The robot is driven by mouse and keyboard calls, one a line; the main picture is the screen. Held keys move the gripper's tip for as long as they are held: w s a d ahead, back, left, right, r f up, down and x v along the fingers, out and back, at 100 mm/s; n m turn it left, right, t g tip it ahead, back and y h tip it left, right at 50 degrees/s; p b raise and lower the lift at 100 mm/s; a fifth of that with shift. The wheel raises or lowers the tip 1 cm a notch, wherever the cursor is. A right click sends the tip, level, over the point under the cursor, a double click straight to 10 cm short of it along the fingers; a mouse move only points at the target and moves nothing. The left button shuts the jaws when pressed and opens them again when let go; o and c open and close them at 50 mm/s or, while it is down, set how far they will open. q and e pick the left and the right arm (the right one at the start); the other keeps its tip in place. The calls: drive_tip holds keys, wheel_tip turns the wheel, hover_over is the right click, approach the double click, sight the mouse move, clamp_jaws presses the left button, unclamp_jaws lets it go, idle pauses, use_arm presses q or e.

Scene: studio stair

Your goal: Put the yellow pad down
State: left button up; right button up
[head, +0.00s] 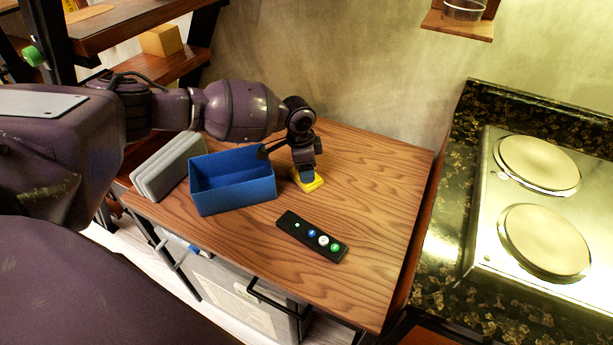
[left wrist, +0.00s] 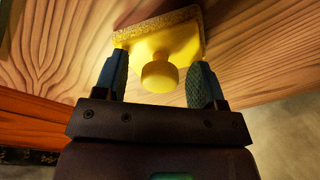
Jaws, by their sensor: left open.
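The yellow pad (head: 308,181) lies on the wooden table top (head: 375,215), to the right of the blue box. In the left wrist view the yellow pad (left wrist: 165,45) shows a round knob on its back and a rough darker layer along its far edge. My left gripper (head: 305,174) is over the pad and partly hides it. In the left wrist view the fingers of my left gripper (left wrist: 158,75) stand apart, one on each side of the knob, with gaps between. My right gripper is not in view.
A blue open box (head: 235,190) stands just left of the pad. A grey ridged block (head: 168,165) is left of the box. A black remote (head: 312,237) with coloured buttons lies in front. The table's right part is clear. A stove (head: 540,200) is at the right.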

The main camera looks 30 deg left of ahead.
use_arm(q)
drive_tip(key=shift+r, duration=0.15)
drive_tip(key=c, duration=1)
